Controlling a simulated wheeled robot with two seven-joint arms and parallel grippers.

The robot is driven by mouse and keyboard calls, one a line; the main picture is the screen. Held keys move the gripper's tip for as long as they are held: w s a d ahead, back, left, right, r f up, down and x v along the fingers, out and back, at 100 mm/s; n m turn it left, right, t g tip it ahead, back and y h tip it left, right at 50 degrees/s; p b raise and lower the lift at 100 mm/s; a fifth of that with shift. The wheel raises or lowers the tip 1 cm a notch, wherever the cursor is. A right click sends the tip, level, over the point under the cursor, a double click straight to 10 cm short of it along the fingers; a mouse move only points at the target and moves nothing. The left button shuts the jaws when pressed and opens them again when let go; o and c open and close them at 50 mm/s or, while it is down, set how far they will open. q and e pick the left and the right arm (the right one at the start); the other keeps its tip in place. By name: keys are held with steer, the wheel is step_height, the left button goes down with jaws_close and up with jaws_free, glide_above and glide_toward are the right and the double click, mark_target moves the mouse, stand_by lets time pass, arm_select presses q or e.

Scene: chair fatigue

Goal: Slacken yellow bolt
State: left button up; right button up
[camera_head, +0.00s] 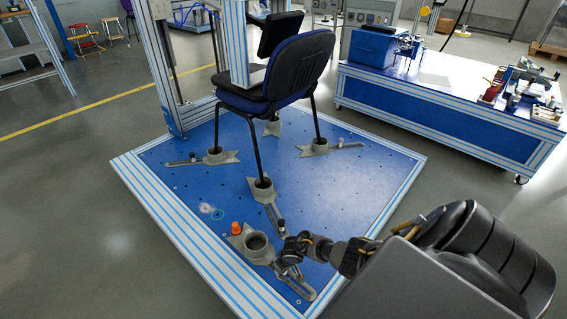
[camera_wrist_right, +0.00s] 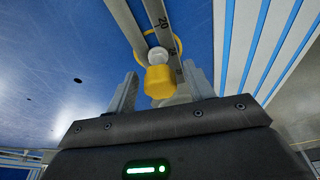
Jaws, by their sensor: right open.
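The yellow bolt (camera_wrist_right: 158,82) shows in the right wrist view, with a pale round piece (camera_wrist_right: 157,57) at its end. It stands over a slotted metal bar (camera_wrist_right: 168,30) with scale numbers. My right gripper (camera_wrist_right: 161,88) is open, with one finger on each side of the yellow bolt in the picture; I cannot tell whether they touch it. In the head view my right gripper (camera_head: 291,255) is over the slotted bar of the front clamp (camera_head: 257,245), and the bolt is not clearly visible there. My left gripper is not in view.
A dark office chair (camera_head: 290,75) stands on the blue platform (camera_head: 170,190), its legs in clamp cups. An orange piece (camera_head: 236,229) lies beside the front clamp cup, which is empty. A blue workbench (camera_head: 440,105) with tools stands at the back right.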

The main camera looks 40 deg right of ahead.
steer(key=shift+a+r+m+h+p, duration=0.15)
steer(key=shift+m+h+p, duration=0.2)
steer(key=shift+m, duration=0.75)
steer(key=shift+m, duration=0.3)
steer(key=shift+m+h+p, duration=0.25)
steer(key=shift+m+p, duration=0.15)
steer(key=shift+m, duration=0.7)
steer(key=shift+m+g, duration=0.3)
steer(key=shift+m, duration=0.6)
steer(key=c, duration=1)
steer(key=shift+d+n, duration=0.2)
steer(key=shift+n, duration=0.9)
steer(key=shift+a+n, duration=0.1)
steer(key=shift+n, duration=0.9)
